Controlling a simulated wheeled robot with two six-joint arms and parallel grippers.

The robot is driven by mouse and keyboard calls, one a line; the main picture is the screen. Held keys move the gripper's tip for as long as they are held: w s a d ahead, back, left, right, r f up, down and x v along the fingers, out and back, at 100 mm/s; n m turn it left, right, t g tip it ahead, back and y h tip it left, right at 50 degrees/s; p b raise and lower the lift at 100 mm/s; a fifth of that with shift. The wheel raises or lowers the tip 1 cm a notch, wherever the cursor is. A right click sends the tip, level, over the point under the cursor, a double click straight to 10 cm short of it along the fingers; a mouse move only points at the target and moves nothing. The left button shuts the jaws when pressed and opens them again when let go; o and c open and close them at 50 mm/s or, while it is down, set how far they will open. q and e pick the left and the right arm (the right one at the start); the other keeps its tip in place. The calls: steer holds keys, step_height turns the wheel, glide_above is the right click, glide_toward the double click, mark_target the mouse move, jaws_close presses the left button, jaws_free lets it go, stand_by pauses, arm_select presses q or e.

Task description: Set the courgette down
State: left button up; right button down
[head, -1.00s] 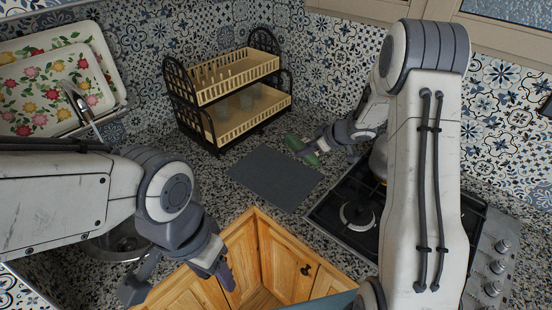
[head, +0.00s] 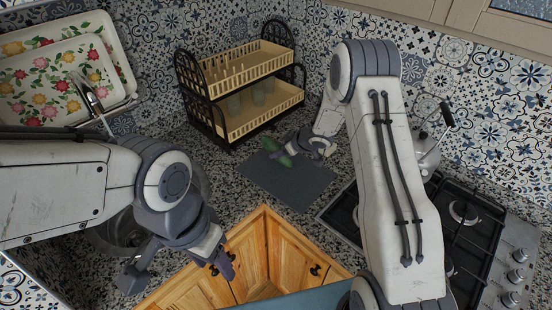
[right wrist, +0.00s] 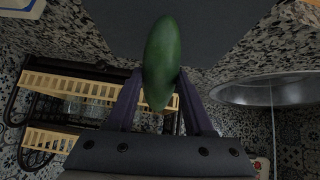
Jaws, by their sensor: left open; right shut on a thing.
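The green courgette (head: 279,153) shows in the head view at the back left part of the dark grey mat (head: 296,190). My right gripper (head: 290,148) is shut on it. In the right wrist view the courgette (right wrist: 162,50) sits between the two fingers of my right gripper (right wrist: 160,88), its far end over the grey mat (right wrist: 200,25). I cannot tell whether it touches the mat or hangs just above it. My left gripper (head: 178,270) is open and empty at the lower left, in front of the counter, far from the courgette.
A two-tier dish rack (head: 240,85) stands right behind the mat, close to my right gripper. A gas hob (head: 465,235) and a kettle (head: 425,150) are to the right. A sink (head: 120,230) and flowered trays (head: 60,75) are at left. Most of the mat is bare.

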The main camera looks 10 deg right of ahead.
mark_target(280, 159)
step_height(280, 159, down, 3)
steer(key=shift+f, duration=0.15)
steer(key=shift+f, duration=0.2)
steer(key=shift+c, duration=1.4)
jaws_free()
steer(key=shift+r, duration=0.1)
